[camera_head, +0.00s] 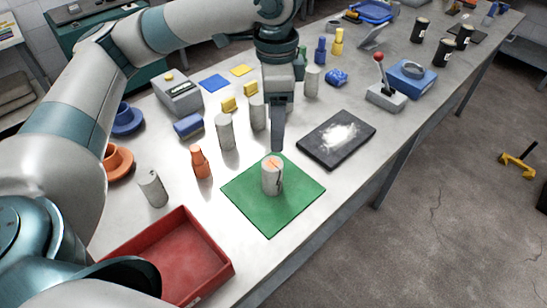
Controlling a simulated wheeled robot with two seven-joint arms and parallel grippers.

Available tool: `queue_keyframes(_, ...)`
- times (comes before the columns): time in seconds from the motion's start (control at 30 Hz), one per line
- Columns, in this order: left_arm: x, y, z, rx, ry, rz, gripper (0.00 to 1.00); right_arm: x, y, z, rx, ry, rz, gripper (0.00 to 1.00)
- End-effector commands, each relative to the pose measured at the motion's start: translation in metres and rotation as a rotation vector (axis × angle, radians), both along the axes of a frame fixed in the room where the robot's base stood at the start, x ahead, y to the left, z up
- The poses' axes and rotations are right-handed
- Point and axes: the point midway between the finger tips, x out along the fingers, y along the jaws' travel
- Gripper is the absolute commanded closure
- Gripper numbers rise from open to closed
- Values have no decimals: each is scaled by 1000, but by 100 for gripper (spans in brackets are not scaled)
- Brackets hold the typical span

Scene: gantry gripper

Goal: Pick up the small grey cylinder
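A small grey cylinder (271,180) stands upright on a green mat (251,207), with an orange mark on its top. My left gripper (278,148) points down just above and behind this cylinder in the picture. Its fingers are seen edge-on and overlap, so I cannot tell their opening. Other grey cylinders stand on the table: one at the left front (153,190), one behind the orange bottle (225,132), one beside my gripper (258,114) and one farther back (312,82). My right gripper is not in view.
A red tray (214,263) lies at the front left and an orange bottle-shaped piece (201,162) stands left of the mat. A dark slab with white powder (316,151) lies right of it. A joystick box (386,98) stands farther back. The table's right edge is close to the slab.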

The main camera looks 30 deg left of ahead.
Motion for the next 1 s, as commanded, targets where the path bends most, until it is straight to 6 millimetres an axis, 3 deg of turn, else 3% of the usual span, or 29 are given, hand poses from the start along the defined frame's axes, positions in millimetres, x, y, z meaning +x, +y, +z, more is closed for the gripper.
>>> queue_keyframes(0.2, 0, 0, 0, 1, 1, 0, 39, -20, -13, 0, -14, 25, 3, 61)
queue_keyframes(0.53, -1, 0, -8, 0, 2, -1, 39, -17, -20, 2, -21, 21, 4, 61)
queue_keyframes(0.67, -1, 1, -23, 1, 4, 0, 39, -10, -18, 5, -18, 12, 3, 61)
queue_keyframes(1.0, -2, 1, -83, 1, 5, 0, 39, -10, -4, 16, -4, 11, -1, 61)
